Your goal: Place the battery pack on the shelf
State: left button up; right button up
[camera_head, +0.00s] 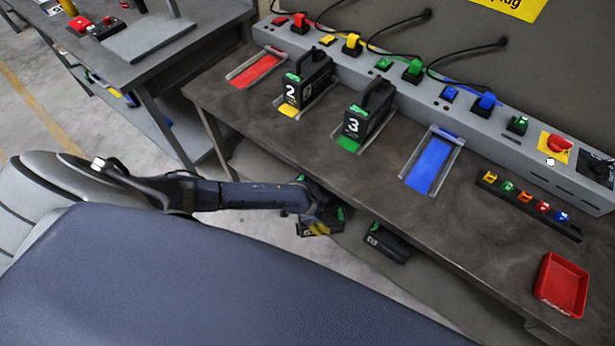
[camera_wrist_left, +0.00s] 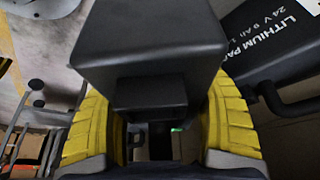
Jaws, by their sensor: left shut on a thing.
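My left gripper (camera_head: 318,226) is at the front edge of the workbench, low down, by the shelf (camera_head: 450,290) under the bench top. It is shut on a black battery pack (camera_head: 333,203), mostly hidden by the gripper in the head view. In the left wrist view the held battery pack (camera_wrist_left: 150,50) sits between the yellow fingers (camera_wrist_left: 160,135). A second black battery pack (camera_head: 388,243) is on the shelf to the right. It also shows in the left wrist view, with lithium lettering (camera_wrist_left: 275,40). Whether the held pack touches the shelf is unclear. My right gripper is out of view.
On the bench top, battery packs marked 2 (camera_head: 305,80) and 3 (camera_head: 368,110) stand in the yellow and green bays. The red bay (camera_head: 257,70) and blue bay (camera_head: 430,163) are empty. A red tray (camera_head: 562,285) is at the right. The bench edge overhangs the shelf.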

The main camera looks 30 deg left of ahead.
aim_at(332, 215)
pick_arm(q)
jog(key=w+d, duration=0.4)
jog(key=d, duration=0.1)
jog(key=shift+d+r, duration=0.1)
jog(key=shift+d, duration=0.1)
jog(key=shift+w+f, duration=0.1)
jog(key=shift+f, duration=1.65)
jog(key=o, duration=1.3)
jog(key=shift+f, duration=0.2)
jog(key=shift+v, duration=3.9)
